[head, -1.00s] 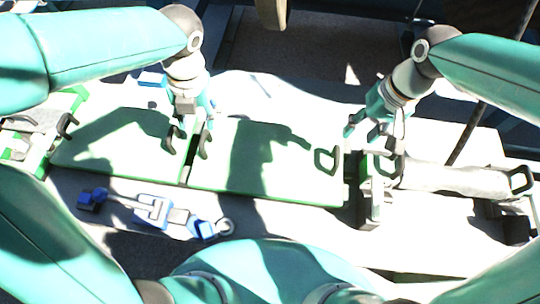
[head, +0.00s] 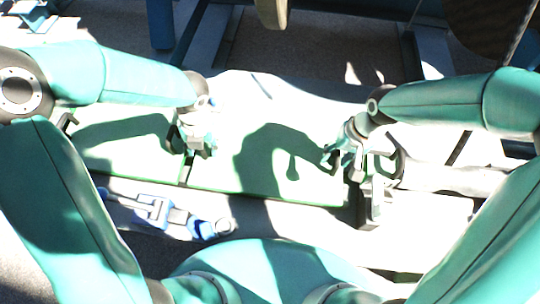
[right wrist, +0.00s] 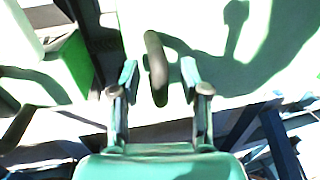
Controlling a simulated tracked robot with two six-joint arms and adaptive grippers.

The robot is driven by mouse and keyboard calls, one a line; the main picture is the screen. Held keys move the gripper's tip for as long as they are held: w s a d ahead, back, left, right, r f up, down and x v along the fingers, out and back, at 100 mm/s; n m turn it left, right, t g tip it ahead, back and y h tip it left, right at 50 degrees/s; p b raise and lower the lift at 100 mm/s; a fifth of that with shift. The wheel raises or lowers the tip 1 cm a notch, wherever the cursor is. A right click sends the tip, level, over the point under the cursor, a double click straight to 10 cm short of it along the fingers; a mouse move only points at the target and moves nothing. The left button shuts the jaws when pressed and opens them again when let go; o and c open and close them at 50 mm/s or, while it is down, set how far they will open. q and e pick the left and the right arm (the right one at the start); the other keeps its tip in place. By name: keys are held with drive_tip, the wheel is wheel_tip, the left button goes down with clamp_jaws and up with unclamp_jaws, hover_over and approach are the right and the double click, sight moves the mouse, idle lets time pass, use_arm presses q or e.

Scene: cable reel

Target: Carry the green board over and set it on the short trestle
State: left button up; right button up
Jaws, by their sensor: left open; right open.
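A pale, green-edged board (head: 215,175) lies flat in the middle of the head view, washed out by sun and crossed by my arms' shadows. A second green-edged panel (head: 115,160) lies to its left across a narrow gap. My left gripper (head: 190,148) is open over that gap, near the board's left end. My right gripper (head: 341,161) is open at the board's right end. In the right wrist view a dark handle (right wrist: 155,68) stands between its parted fingers (right wrist: 159,78); contact cannot be told. I cannot tell which support is the short trestle.
A blue-and-white jointed tool (head: 155,209) lies in front of the boards. A dark upright support (head: 366,205) stands just right of the board. A grey panel (head: 455,180) extends further right. Blue frame legs (head: 205,45) stand at the back.

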use_arm(q)
drive_tip(key=shift+c, duration=0.3)
use_arm(e)
drive_tip(key=shift+c, duration=0.4)
use_arm(q)
clamp_jaws()
use_arm(e)
clamp_jaws()
use_arm(q)
drive_tip(key=shift+r, duration=0.15)
use_arm(e)
drive_tip(key=shift+r, duration=0.15)
